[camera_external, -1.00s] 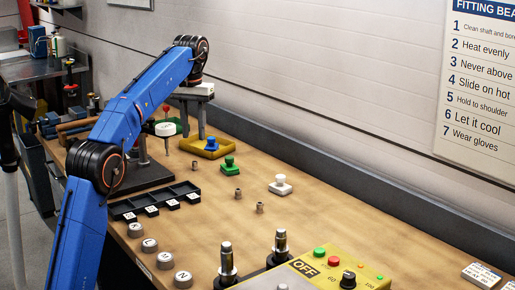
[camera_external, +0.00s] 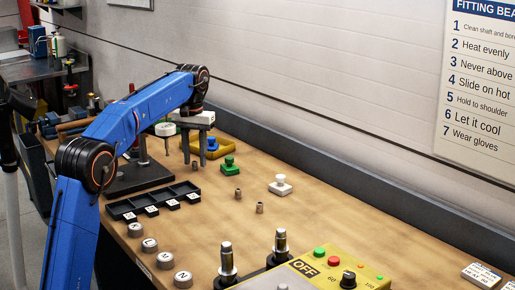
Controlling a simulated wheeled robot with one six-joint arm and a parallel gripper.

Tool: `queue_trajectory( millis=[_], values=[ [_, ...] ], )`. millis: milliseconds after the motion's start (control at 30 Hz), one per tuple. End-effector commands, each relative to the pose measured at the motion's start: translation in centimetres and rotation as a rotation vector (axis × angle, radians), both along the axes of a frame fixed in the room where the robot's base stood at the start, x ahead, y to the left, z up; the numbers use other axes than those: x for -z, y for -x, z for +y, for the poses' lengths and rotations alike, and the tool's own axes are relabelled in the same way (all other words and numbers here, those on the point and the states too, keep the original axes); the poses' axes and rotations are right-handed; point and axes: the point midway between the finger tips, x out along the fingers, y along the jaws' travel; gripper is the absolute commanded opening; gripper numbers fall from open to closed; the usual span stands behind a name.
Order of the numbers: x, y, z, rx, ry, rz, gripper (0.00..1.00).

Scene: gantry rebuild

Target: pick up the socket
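Small metal cylinders that look like sockets stand on the wooden bench. One socket (camera_external: 238,194) is near the middle, and a second socket (camera_external: 260,208) is a little nearer and to its right. A third small metal piece (camera_external: 195,165) stands farther left, by my gripper's fingertips. My gripper (camera_external: 194,156) points down with its two dark fingers apart and nothing visible held between them. It is low over the bench, and the third piece shows at or just below its fingertips. I cannot tell whether they touch.
A black compartment tray (camera_external: 122,209) and lettered grey caps (camera_external: 135,230) lie left. Upright shafts (camera_external: 281,243) and a control box (camera_external: 325,275) stand in front.

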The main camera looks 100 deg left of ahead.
Motion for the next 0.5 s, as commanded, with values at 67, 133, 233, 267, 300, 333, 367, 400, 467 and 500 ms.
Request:
queue_trajectory(
  millis=[67, 133, 233, 267, 300, 333, 367, 400, 467, 500],
  values=[
    [0.25, 0.02, -0.04, 0.000, 0.000, 0.000, 0.34],
    [0.28, 0.01, -0.03, 0.000, 0.000, 0.000, 0.34],
    [0.27, 0.00, -0.02, 0.000, 0.000, 0.000, 0.34],
    [0.26, 0.00, -0.02, 0.000, 0.000, 0.000, 0.34],
    [0.26, 0.00, -0.02, 0.000, 0.000, 0.000, 0.25],
    [0.26, 0.00, -0.02, 0.000, 0.000, 0.000, 0.18],
    [0.26, 0.00, -0.01, 0.000, 0.000, 0.000, 0.10],
    [0.26, 0.00, -0.01, 0.000, 0.000, 0.000, 0.01],
    [0.26, 0.00, -0.01, 0.000, 0.000, 0.000, 0.00],
    [0.26, 0.00, -0.01, 0.000, 0.000, 0.000, 0.00]
  ],
)
